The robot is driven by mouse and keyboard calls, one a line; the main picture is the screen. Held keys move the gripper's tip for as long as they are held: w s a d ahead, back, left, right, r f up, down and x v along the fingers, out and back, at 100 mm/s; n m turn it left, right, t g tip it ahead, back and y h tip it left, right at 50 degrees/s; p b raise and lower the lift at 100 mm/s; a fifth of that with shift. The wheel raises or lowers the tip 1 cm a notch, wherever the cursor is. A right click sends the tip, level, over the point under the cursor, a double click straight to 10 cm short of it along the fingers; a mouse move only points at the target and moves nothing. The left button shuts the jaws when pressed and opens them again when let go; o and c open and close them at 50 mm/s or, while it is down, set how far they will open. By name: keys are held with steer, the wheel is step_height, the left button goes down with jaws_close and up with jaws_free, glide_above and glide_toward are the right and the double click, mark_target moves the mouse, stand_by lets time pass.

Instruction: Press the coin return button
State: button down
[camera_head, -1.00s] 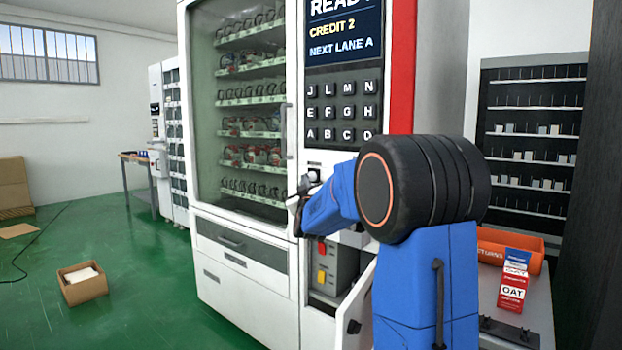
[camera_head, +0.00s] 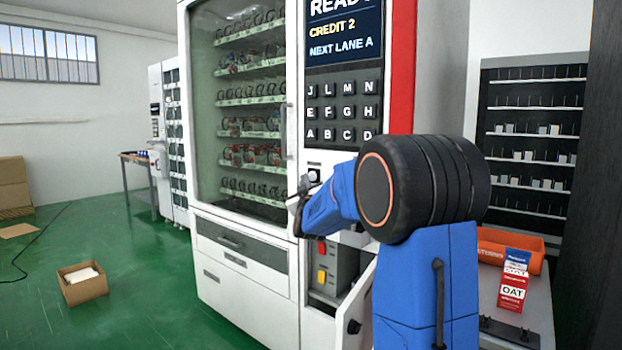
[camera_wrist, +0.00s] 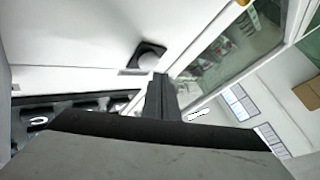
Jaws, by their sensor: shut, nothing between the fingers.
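A round pale button in a dark square frame, which looks like the coin return button (camera_wrist: 149,59), sits on the white front panel in the wrist view. In the head view a small button in a dark frame (camera_head: 314,175) shows just below the letter keys. My gripper (camera_wrist: 160,84) is shut and empty, with its fingertips close to the button's frame in the wrist view. I cannot tell whether they touch the panel. In the head view my gripper (camera_head: 299,194) is just below and left of the button, partly hidden by my blue arm.
The vending machine (camera_head: 245,221) has a glass door with a handle (camera_head: 288,132) left of the button. The letter keypad (camera_head: 342,112) and a screen reading credit 2 (camera_head: 343,35) are above. An open lower compartment shows red and yellow buttons (camera_head: 321,277). An orange bin (camera_head: 510,246) stands right.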

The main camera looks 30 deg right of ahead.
steer(key=shift+w+d, duration=0.1)
steer(key=shift+d, duration=0.05)
stand_by(0.4)
steer(key=shift+d, duration=0.25)
steer(key=shift+w+d, duration=0.2)
steer(key=shift+d, duration=0.2)
stand_by(1.0)
steer(key=shift+a, duration=0.1)
steer(key=shift+s+a, duration=0.3)
steer(key=shift+a, duration=0.4)
steer(key=shift+s+a, duration=0.3)
steer(key=shift+a, duration=0.5)
steer(key=shift+s+a, duration=0.25)
steer(key=shift+a, duration=0.5)
steer(key=shift+s+a, duration=0.3)
steer(key=shift+a, duration=0.5)
